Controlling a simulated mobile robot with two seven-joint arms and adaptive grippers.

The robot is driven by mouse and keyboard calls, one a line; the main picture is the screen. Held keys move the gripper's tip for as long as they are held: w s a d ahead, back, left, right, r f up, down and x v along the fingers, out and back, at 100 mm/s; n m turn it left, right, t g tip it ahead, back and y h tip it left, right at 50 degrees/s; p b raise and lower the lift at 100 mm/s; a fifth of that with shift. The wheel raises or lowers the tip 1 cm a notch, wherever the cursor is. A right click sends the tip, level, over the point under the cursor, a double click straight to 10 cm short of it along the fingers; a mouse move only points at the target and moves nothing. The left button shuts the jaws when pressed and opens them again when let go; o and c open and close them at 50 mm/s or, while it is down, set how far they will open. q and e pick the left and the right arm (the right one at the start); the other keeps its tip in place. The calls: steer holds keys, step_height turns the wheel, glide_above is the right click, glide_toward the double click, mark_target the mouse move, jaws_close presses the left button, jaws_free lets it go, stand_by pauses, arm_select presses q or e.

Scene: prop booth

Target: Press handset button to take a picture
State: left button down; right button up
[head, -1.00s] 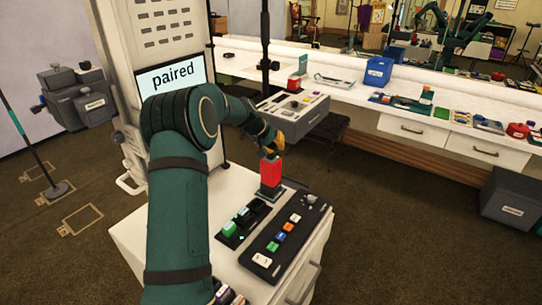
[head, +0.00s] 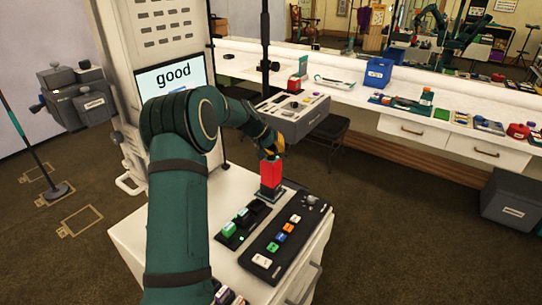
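A red upright handset (head: 270,171) stands in a dark base on the white cabinet top in the head view. A small green spot shows near its top. My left gripper (head: 274,149), dark with yellow parts, is right above the handset's top, touching or nearly so. Its fingertips are small and partly hidden by my arm, so I cannot tell whether it is open or shut. The screen (head: 172,76) behind my arm reads "good"; its lower part is hidden by my arm. My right gripper is not directly in view.
A dark panel with coloured keys (head: 287,236) and a tray of small blocks (head: 241,225) lie on the cabinet (head: 140,241) close to my arm.

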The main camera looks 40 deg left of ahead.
mark_target(275, 156)
stand_by(0.4)
arm_select(q)
steer(key=shift+r+p, duration=0.5)
steer(key=shift+r, duration=0.25)
steer(key=shift+r+p, duration=1.65)
steer(key=shift+r, duration=0.85)
